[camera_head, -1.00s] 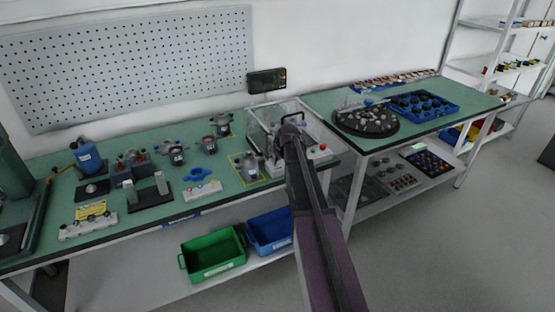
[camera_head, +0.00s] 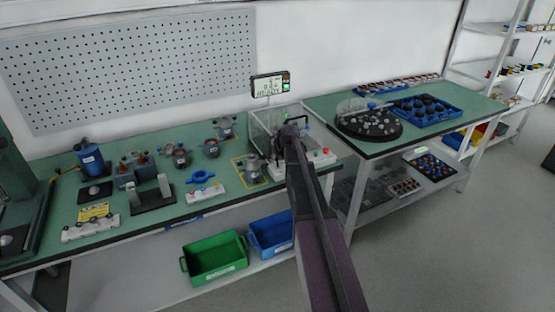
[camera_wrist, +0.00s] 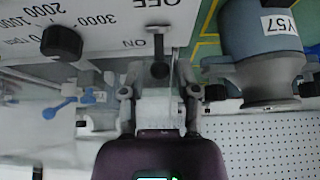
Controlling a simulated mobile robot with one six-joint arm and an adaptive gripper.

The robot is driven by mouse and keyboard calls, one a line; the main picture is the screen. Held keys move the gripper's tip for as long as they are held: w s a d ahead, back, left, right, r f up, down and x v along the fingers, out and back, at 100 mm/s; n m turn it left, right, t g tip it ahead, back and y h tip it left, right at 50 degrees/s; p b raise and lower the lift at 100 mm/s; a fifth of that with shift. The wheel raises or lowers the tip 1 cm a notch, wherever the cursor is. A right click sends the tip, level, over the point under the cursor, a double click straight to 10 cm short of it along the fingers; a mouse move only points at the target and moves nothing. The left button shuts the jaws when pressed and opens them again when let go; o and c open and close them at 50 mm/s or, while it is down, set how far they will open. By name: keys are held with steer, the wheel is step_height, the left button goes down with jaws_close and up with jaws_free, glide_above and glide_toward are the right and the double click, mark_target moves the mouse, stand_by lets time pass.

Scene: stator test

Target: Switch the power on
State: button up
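The power switch (camera_wrist: 158,68) is a dark lever on a white panel (camera_wrist: 100,22) marked OFF and ON in the wrist view. Its tip leans to the ON side. My gripper (camera_wrist: 158,95) has its two fingers apart, one on each side of the lever's line; I cannot tell whether they touch it. In the head view my gripper (camera_head: 290,130) is over the clear-walled tester (camera_head: 262,125) and hides part of it. The display (camera_head: 270,86) behind the tester is lit, with dark figures and a green patch.
A black knob (camera_wrist: 62,43) with a speed scale is on the panel. A grey-blue unit labelled Y57 (camera_wrist: 262,45) stands close beside my gripper. A red button (camera_head: 326,151) is at the tester's right. A second table holds a round black tray (camera_head: 370,128).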

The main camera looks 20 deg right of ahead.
steer(key=shift+s+r, duration=0.1)
steer(key=shift+r, duration=0.05)
stand_by(0.4)
steer(key=shift+p+v, duration=2.6)
steer(key=shift+v, duration=0.3)
steer(key=s+a+f+g, duration=0.1)
steer(key=s+a+g, duration=0.2)
steer(key=s+a, duration=0.8)
steer(key=s+a+f+g, duration=0.1)
steer(key=s+a+g, duration=0.2)
steer(key=s+a, duration=0.8)
steer(key=s, duration=0.6)
steer(key=shift+s+a+f, duration=0.25)
steer(key=shift+f, duration=0.05)
